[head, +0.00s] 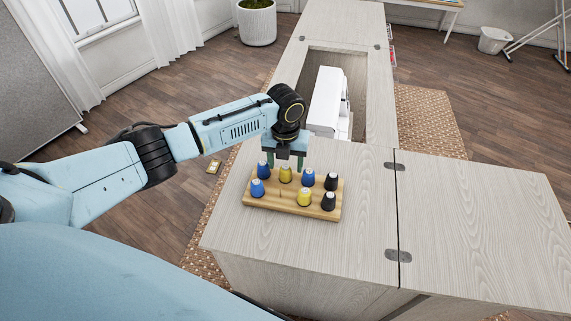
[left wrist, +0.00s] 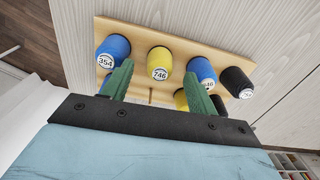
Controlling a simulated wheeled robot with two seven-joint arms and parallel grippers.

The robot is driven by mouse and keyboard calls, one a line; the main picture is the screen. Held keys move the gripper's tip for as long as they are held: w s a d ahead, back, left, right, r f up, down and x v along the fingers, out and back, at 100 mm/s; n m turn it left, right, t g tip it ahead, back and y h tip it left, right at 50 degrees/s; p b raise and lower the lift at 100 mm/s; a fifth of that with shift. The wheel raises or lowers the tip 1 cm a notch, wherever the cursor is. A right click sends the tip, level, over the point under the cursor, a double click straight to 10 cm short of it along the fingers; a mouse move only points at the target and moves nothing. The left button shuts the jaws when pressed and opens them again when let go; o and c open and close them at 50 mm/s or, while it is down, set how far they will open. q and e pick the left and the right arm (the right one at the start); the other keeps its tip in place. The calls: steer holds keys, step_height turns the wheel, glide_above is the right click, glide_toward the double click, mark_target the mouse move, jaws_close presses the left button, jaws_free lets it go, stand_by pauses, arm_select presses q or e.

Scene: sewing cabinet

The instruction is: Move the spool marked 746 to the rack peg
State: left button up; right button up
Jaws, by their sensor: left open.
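The yellow spool marked 746 (left wrist: 160,64) stands upright in the rack's back row, second from the left; it also shows in the head view (head: 285,174). The wooden rack (head: 272,204) lies on the cabinet top, with blue, yellow and black spools. My left gripper (head: 286,163) is open and empty, pointing down over the back row. In the left wrist view its green fingers (left wrist: 159,70) appear on either side of spool 746. My right gripper is not in view.
Blue spool 354 (left wrist: 113,48) and another blue spool (left wrist: 202,70) stand close on either side of spool 746. A yellow spool (head: 304,198) and a black one (head: 328,202) are in front. A white sewing machine (head: 327,103) stands behind. The cabinet top (head: 470,220) is clear on the right.

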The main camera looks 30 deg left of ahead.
arm_select(q)
step_height(320, 180, up, 12)
steer(key=p, duration=0.1)
stand_by(0.6)
